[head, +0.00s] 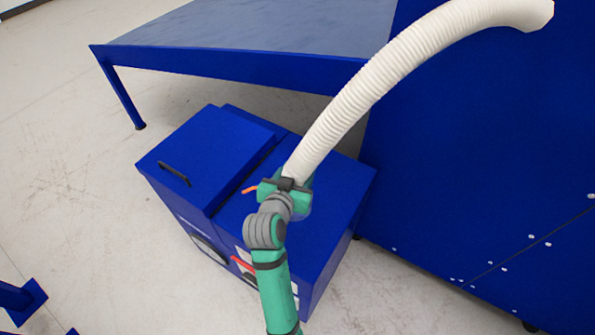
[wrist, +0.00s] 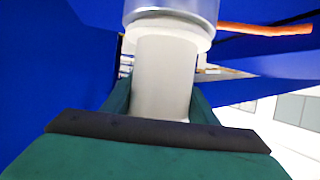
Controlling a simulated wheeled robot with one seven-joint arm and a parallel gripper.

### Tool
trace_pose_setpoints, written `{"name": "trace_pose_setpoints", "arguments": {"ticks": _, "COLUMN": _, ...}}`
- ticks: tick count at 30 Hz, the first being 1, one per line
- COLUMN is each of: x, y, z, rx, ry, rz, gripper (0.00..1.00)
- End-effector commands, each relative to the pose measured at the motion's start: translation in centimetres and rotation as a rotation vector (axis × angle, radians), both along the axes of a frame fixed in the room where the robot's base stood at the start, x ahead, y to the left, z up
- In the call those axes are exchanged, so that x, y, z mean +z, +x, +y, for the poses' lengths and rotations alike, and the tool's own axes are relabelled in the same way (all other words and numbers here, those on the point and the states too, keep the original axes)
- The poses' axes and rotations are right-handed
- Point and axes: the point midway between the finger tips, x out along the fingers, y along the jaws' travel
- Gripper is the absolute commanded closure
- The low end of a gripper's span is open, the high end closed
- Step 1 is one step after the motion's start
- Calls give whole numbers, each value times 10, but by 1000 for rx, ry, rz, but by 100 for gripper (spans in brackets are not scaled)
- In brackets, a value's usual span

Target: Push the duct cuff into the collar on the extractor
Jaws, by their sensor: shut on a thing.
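The duct is a ribbed white hose (head: 350,100) that arches from the upper right down to my gripper (head: 286,186) above the blue extractor (head: 335,210). In the wrist view my gripper's green fingers (wrist: 162,95) are shut on the smooth white cuff (wrist: 165,70), one on each side. Just past the fingers the cuff meets a wider pale ring and a grey metallic collar (wrist: 170,10). The two look lined up and touching or nearly so. I cannot tell how far the cuff is inside. In the head view my gripper hides most of this joint.
An orange strip (wrist: 265,29) sticks out beside the collar. The extractor has a raised blue box (head: 205,150) with a black handle on its left. A blue sloping table (head: 240,65) stands behind, and a tall blue panel (head: 480,150) stands close on the right.

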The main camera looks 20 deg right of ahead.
Motion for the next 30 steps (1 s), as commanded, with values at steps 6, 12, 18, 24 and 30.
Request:
{"name": "trace_pose_setpoints", "arguments": {"ticks": 6, "x": -2, "y": 0, "z": 0, "rx": 1, "ry": 0, "rz": 0, "gripper": 74}}
{"name": "trace_pose_setpoints", "arguments": {"ticks": 12, "x": -2, "y": 0, "z": 0, "rx": 1, "ry": 0, "rz": 0, "gripper": 26}}
{"name": "trace_pose_setpoints", "arguments": {"ticks": 18, "x": -1, "y": 0, "z": 0, "rx": 0, "ry": 0, "rz": 0, "gripper": 26}}
{"name": "trace_pose_setpoints", "arguments": {"ticks": 24, "x": 0, "y": -4, "z": 4, "rx": 1, "ry": 1, "rz": 1, "gripper": 26}}
{"name": "trace_pose_setpoints", "arguments": {"ticks": 30, "x": 12, "y": -26, "z": 21, "rx": 3, "ry": 0, "rz": -1, "gripper": 26}}
